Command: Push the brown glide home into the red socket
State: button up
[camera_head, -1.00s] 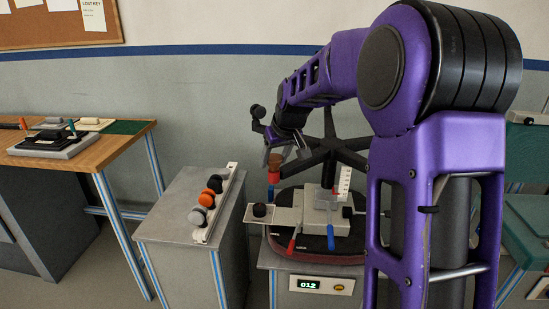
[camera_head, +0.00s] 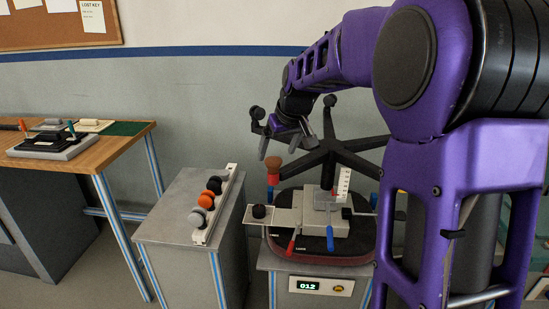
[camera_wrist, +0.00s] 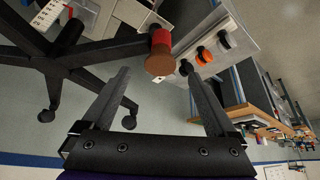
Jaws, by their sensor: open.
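The brown glide (camera_head: 273,163) stands upright at the end of a chair-base arm, on the red socket (camera_head: 273,179). In the wrist view the glide's round brown face (camera_wrist: 160,65) points towards me, with the red socket (camera_wrist: 160,38) behind it. How deep the glide sits cannot be told. My gripper (camera_head: 285,142) is open and empty, above the glide in the head view and apart from it. In the wrist view my fingers (camera_wrist: 157,77) spread either side of the glide's line, with the glide beyond the tips.
The black star-shaped chair base (camera_head: 330,152) spreads behind and right of the glide. A fixture with a grey clamp block (camera_head: 318,222) and red and blue handles stands below. A rack (camera_head: 216,205) of black, orange and grey pieces lies left. A wooden bench (camera_head: 135,140) is farther left.

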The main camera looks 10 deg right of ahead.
jog(key=p+v, duration=0.1)
jog(key=v, duration=1.1)
jog(key=shift+r, duration=0.1)
